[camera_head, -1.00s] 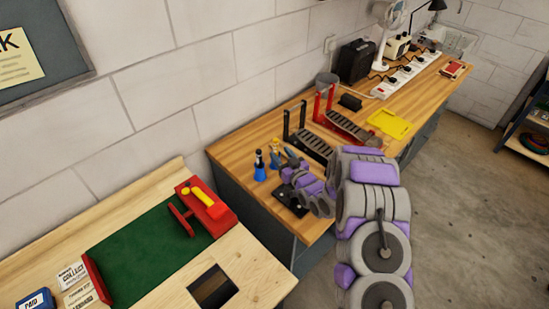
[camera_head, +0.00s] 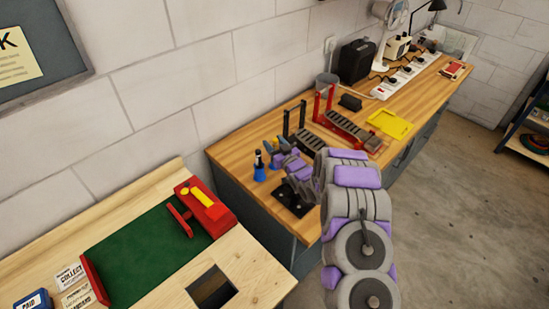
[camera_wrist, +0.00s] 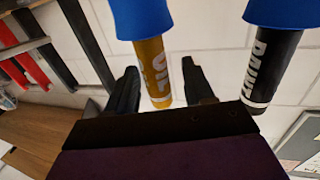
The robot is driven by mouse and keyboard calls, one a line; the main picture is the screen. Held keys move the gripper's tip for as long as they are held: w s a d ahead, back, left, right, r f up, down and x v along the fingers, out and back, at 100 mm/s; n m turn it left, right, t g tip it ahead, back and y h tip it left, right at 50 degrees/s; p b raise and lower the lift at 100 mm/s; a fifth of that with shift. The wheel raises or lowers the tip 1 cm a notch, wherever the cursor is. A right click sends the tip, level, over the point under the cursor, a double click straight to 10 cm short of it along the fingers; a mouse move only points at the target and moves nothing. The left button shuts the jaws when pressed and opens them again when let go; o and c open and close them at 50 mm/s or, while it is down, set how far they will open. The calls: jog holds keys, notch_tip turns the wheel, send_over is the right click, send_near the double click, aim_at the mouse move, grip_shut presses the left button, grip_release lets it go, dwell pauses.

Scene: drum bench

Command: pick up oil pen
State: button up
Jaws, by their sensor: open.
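The oil pen (camera_wrist: 156,75) is a yellow-brown marker with white lettering, standing in a blue holder (camera_wrist: 143,18) that shows at the top of the wrist view. My gripper (camera_wrist: 160,86) is open, with one dark finger on each side of the oil pen. I cannot tell whether either finger touches it. In the head view, my gripper covers much of the pen and its holder at the near end of the wooden bench. A black paint pen (camera_wrist: 270,68) stands in another blue holder (camera_wrist: 290,12) beside it; this pen also shows in the head view (camera_head: 258,158).
On the bench (camera_head: 237,137) are a black pedal (camera_head: 311,141), a red pedal (camera_head: 345,126) and a yellow tray (camera_head: 390,124). Further back are a black box (camera_head: 355,61) and a power strip (camera_head: 405,80). A second table with a green mat (camera_head: 140,258) is at the left.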

jog(key=shift+c, duration=0.3)
jog(key=c, duration=0.7)
jog(key=shift+o, duration=0.2)
